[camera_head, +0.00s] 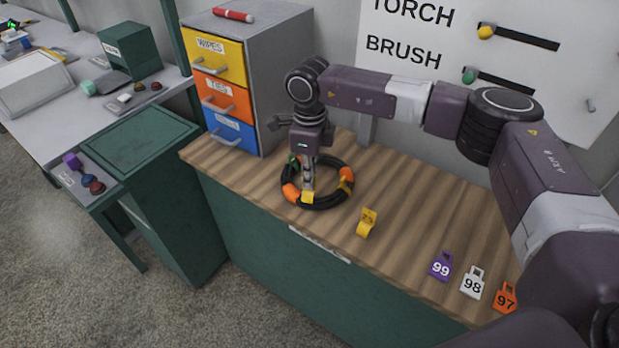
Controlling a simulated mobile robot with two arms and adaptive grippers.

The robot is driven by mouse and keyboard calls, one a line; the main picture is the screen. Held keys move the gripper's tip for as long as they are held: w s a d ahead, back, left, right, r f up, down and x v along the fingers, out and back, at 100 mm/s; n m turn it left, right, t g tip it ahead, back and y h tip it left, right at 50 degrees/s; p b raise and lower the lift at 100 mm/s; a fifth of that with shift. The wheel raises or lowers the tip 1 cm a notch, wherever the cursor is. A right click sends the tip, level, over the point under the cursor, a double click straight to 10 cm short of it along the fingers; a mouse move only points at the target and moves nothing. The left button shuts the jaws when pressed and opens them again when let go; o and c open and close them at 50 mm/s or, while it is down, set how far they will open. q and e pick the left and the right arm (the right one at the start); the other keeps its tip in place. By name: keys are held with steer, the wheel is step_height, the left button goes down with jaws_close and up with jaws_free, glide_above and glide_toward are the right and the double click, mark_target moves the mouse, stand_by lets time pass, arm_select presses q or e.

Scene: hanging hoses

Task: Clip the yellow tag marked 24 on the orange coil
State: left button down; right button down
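A coil of black hose with orange bands (329,203) lies on the wooden worktop beside the drawer cabinet. A yellow tag (367,222) is on the worktop just in front and to the right of the coil, apart from it. Its number cannot be read from here. A small yellow patch shows on the coil's right side; I cannot tell what it is. My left gripper is not in view.
A purple tag 99 (440,266), a white tag 98 (473,282) and an orange tag 97 (505,297) are at the worktop's right. The drawer cabinet (283,70) stands behind left. A white board (408,62) with pegs is behind. Worktop between coil and tags is mostly clear.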

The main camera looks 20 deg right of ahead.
steer(key=shift+f, duration=0.25)
stand_by(0.4)
steer(key=shift+f+b, duration=0.75)
steer(key=shift+b, duration=0.1)
steer(key=shift+f+b, duration=0.55)
steer(key=shift+f, duration=0.2)
stand_by(0.4)
steer(key=c, duration=2.1)
jaws_free()
